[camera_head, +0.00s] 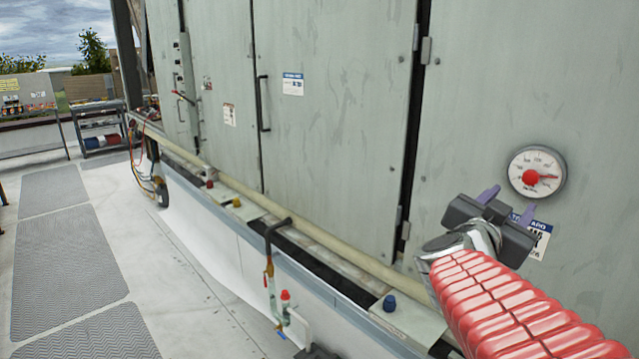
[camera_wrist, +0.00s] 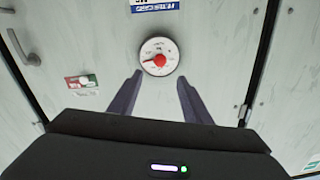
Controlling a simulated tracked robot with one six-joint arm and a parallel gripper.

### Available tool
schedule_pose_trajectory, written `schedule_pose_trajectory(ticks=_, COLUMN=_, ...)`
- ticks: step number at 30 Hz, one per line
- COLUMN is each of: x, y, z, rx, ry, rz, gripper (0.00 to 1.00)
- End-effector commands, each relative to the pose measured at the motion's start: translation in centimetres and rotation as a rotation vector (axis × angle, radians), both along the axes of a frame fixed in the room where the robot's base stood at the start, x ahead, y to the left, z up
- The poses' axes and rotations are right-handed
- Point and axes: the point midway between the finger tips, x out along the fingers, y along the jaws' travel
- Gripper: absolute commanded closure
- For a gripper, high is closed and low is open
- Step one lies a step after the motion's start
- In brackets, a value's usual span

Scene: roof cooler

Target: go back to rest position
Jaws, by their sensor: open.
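My gripper (camera_head: 505,204) is at the right of the head view, at the end of my red-sleeved arm, in front of the grey-green cooler cabinet (camera_head: 335,120). Its two purple fingers are apart with nothing between them. In the wrist view my gripper (camera_wrist: 158,92) points at the cabinet panel, and a round white gauge (camera_wrist: 158,57) with a red centre shows just beyond the fingertips. The same gauge (camera_head: 537,172) sits up and right of the fingers in the head view. I cannot tell how far the fingertips are from the panel.
A pale pipe (camera_head: 330,246) runs along the cabinet's base. A valve with a red cap (camera_head: 285,296) and a blue cap (camera_head: 389,303) stand low in front. Shelves (camera_head: 100,125) stand at the far left. The walkway mats (camera_head: 65,240) at left look clear.

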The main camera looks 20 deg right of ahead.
Motion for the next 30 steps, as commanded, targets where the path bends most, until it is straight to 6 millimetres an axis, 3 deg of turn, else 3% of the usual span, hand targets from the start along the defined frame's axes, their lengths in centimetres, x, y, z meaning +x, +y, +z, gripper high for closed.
schedule_pose_trajectory(ticks=8, x=0.4, y=0.2, z=-0.3, rx=0.023, ry=-0.023, rz=0.017, gripper=0.56)
schedule_pose_trajectory(ticks=14, x=3.7, y=2.3, z=-2.0, rx=0.106, ry=-0.034, rz=0.17, gripper=0.56)
schedule_pose_trajectory(ticks=22, x=8.2, y=8.7, z=-6.4, rx=0.256, ry=0.062, rz=0.471, gripper=0.56)
schedule_pose_trajectory(ticks=30, x=8.9, y=17.7, z=-11.5, rx=0.413, ry=0.255, rz=0.738, gripper=0.56)
